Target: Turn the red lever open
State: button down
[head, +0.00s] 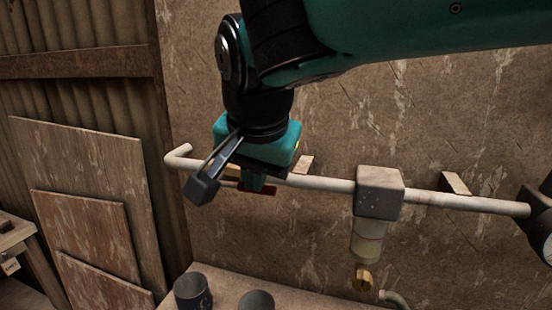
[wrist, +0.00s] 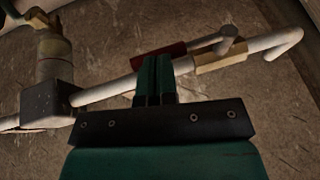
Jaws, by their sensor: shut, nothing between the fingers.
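The red lever (head: 262,190) shows just below my gripper (head: 254,182) in the head view, partly hidden by it. In the wrist view the red lever (wrist: 160,53) lies roughly along the pale pipe, joined by a grey metal arm to the brass valve (wrist: 222,60) at its right. My gripper (wrist: 154,78) is shut, its two green fingers together and empty. Its tips are right at the red grip; I cannot tell whether they touch it. The valve body is mostly hidden behind my gripper in the head view.
The pale pipe (head: 325,184) runs along the worn wall to a grey block (head: 379,190) with a filter bowl (head: 367,243) under it. Two dark cups, one left (head: 193,291) and one right (head: 257,301), stand on the bench below. Wooden boards (head: 90,170) lean at left.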

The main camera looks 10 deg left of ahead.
jog(key=shift+r, duration=0.1)
jog(key=p+v, duration=0.3)
jog(key=v, duration=1)
jog(key=w+d+f+n+g, duration=0.1)
jog(key=d+f+n, duration=0.25)
jog(key=d, duration=0.45)
jog(key=w+d+f+n+g, duration=0.1)
jog(key=d+f+n, duration=0.1)
jog(key=d+f, duration=0.5)
jog(key=s+d+f+n+g+y, duration=0.1)
jog(key=s+d+f, duration=0.2)
jog(key=s, duration=0.3)
jog(key=s+d+f+n+g+y, duration=0.1)
jog(key=s+d+f+n, duration=0.1)
jog(key=s+d, duration=0.3)
jog(key=shift+s+f, duration=0.55)
jog(key=shift+s, duration=0.25)
